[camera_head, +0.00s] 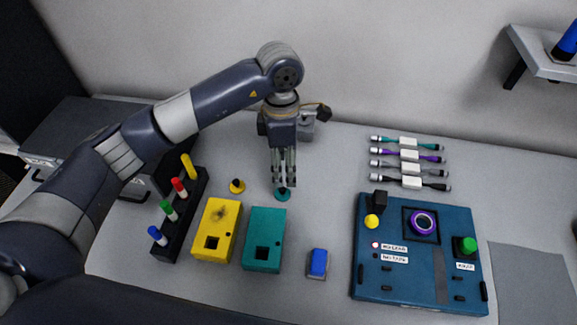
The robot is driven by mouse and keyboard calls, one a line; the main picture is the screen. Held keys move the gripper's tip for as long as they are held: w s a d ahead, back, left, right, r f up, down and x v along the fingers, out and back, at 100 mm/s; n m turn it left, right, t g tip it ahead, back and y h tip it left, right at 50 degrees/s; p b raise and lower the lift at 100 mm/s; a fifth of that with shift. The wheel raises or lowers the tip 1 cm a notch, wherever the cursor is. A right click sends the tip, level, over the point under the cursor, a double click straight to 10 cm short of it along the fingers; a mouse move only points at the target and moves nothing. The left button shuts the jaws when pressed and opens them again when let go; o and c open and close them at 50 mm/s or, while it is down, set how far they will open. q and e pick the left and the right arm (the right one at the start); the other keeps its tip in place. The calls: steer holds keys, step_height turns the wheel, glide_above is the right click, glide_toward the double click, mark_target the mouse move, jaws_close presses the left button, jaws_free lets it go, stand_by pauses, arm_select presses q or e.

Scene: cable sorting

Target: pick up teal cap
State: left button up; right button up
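The teal cap (283,194) sits on the grey table, behind the teal box. My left gripper (284,185) points straight down right over the cap, its fingertips at the cap's top. The fingers look close together, but I cannot tell whether they are closed on the cap or just above it. The fingers partly hide the cap's upper part. My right gripper is not in view.
A yellow cap (237,186) lies just left of the gripper. The yellow box (216,229) and teal box (265,240) stand in front. A black rack (185,222) with coloured pegs is at left. A blue panel (400,285) and several cables (410,155) are at right.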

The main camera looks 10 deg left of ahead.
mark_target(283, 189)
arm_select(q)
steer(key=shift+w+a+f, duration=0.25)
steer(key=shift+w+a, duration=0.05)
steer(key=shift+a, duration=0.1)
steer(key=f, duration=0.1)
steer(key=s+f+p, duration=0.1)
steer(key=f, duration=0.1)
steer(key=shift+f, duration=0.2)
steer(key=shift+w+f+p, duration=0.15)
steer(key=shift+f+p, duration=0.3)
steer(key=shift+f, duration=0.2)
step_height(283, 189, down, 4)
steer(key=shift+r+p, duration=0.25)
steer(key=shift+p, duration=0.7)
steer(key=shift+w+f, duration=0.1)
steer(key=shift+f, duration=0.6)
steer(key=c, duration=0.8)
